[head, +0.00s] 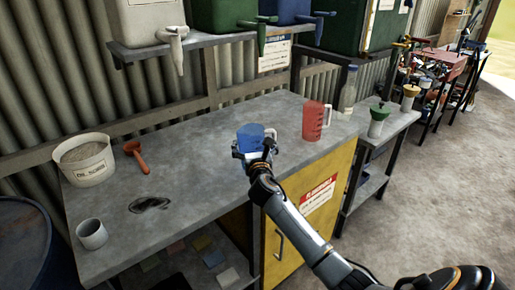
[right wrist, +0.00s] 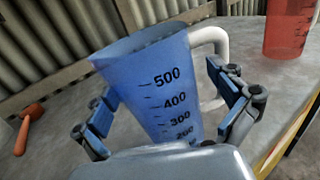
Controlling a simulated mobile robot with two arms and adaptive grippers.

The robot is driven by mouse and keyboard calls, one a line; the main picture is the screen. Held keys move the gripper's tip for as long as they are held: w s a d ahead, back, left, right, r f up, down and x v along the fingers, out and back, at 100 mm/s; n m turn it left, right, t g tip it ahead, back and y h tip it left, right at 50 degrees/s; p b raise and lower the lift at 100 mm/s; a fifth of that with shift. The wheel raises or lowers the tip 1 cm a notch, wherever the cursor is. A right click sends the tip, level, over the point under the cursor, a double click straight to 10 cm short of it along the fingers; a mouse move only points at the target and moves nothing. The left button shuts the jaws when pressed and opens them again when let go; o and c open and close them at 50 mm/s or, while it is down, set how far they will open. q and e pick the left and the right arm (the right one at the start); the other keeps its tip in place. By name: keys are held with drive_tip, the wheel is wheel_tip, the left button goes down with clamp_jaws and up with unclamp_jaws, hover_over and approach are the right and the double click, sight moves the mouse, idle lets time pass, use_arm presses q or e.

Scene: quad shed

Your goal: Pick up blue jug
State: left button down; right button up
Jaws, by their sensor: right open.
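The blue jug (head: 250,137) stands on the grey workbench (head: 200,140), near its front edge. In the right wrist view the blue jug (right wrist: 158,85) shows black volume marks and a white handle at its right. My right gripper (head: 255,152) is at the jug. In the wrist view its open fingers (right wrist: 165,115) stand on either side of the jug's body, the right finger near the handle. A gap shows between the right finger and the jug; contact at the left finger is hard to tell. The jug's base is hidden by my gripper. My left gripper is not in view.
A red jug (head: 314,120) stands to the right, with a clear bottle (head: 348,92) behind it. A shelf with dispensers (head: 180,45) overhangs the back.

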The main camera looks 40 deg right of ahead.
drive_tip(key=shift+w+d+f, duration=0.1)
drive_tip(key=shift+w+d, duration=0.15)
drive_tip(key=shift+w, duration=0.35)
drive_tip(key=c, duration=1.3)
